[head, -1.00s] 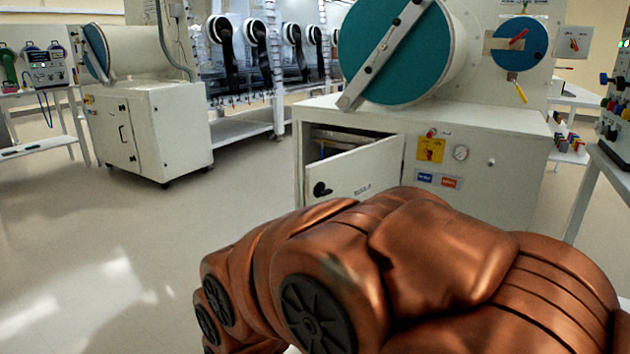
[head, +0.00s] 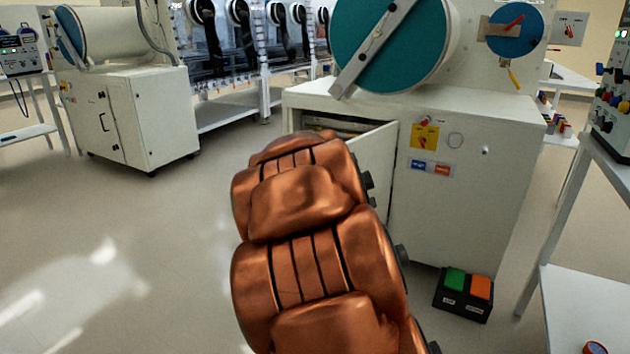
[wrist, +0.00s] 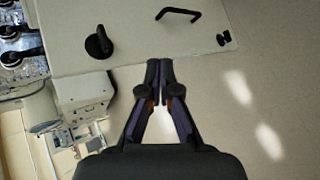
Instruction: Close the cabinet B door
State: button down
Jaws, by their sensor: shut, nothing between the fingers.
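The white cabinet door (head: 378,160) stands ajar on the cabinet (head: 470,200) under the large teal round hatch. A dark gap with contents shows above and behind it. My arm covers much of the door in the head view, and my gripper is hidden there. In the wrist view, a white door panel (wrist: 135,38) carries a black knob (wrist: 98,42) and a black bar handle (wrist: 178,14). My gripper (wrist: 160,66) is shut and empty, its fingertips at the panel's lower edge in the picture. I cannot tell whether they touch it. No cabinet letter is readable.
A second white cabinet (head: 135,118) stands at the left. A black box with green and orange pads (head: 464,294) sits on the floor by the cabinet's right side. A white table (head: 590,310) is at the right edge. Floor at the left is clear.

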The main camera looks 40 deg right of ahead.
jog(key=w+d+r+n+t+y+p, duration=0.1)
jog(key=w+d+r+n+t, duration=0.1)
jog(key=d+n+t, duration=0.35)
jog(key=w+d+r+n+t+y+p, duration=0.1)
jog(key=w+d+n+t+y+p, duration=0.1)
jog(key=d+n, duration=0.6)
jog(key=s+a+n+t+y+p, duration=0.1)
jog(key=s+a+n+t+y, duration=0.4)
jog(key=n, duration=0.7)
jog(key=w+a+f+g+y, duration=0.1)
jog(key=w+a, duration=0.1)
jog(key=w, duration=1.1)
